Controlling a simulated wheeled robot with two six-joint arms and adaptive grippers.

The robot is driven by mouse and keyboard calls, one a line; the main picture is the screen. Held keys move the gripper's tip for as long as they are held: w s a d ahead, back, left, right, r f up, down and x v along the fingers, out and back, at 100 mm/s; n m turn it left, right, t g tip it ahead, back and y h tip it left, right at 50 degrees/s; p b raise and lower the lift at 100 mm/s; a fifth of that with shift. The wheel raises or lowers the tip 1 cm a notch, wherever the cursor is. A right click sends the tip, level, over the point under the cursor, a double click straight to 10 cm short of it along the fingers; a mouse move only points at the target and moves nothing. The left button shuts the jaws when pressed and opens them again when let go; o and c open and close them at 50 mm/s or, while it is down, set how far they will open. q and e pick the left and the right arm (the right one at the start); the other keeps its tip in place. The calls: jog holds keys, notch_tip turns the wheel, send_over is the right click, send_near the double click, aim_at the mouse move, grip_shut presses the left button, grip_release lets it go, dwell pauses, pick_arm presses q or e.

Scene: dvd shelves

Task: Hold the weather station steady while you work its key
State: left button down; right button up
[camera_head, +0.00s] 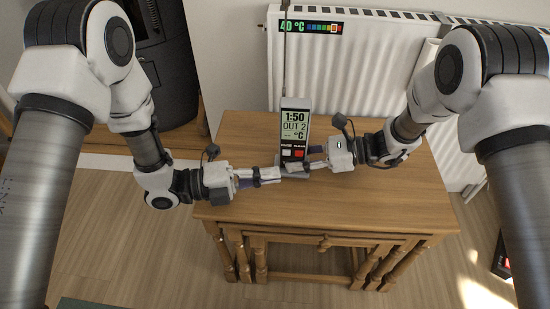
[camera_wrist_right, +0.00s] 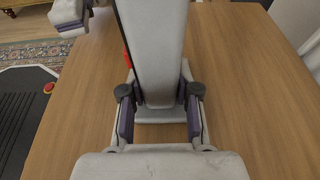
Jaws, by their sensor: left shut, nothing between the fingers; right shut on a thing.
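The weather station (camera_head: 295,126) stands upright on the wooden table, a grey slab with a lit screen reading 1:50 and OUT 2 °C. Below the screen are a white key (camera_head: 286,152) and a red key (camera_head: 299,153). My right gripper (camera_head: 308,158) is shut on the station from the right; in the right wrist view the station's grey body (camera_wrist_right: 153,50) stands between the fingers. My left gripper (camera_head: 278,173) is shut and empty, its tips in front of the station's lower part, just below the keys. I cannot tell whether they touch it.
The wooden table (camera_head: 400,205) is otherwise clear around the station. A white radiator (camera_head: 350,65) with a coloured temperature strip (camera_head: 312,27) stands behind it. A dark appliance (camera_head: 165,70) is at the back left.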

aim_at(286, 153)
pick_arm(q)
jog(key=w, duration=0.1)
jog(key=w+d, duration=0.1)
jog(key=w, duration=0.1)
jog(key=shift+w+d, duration=0.1)
jog(key=shift+w, duration=0.55)
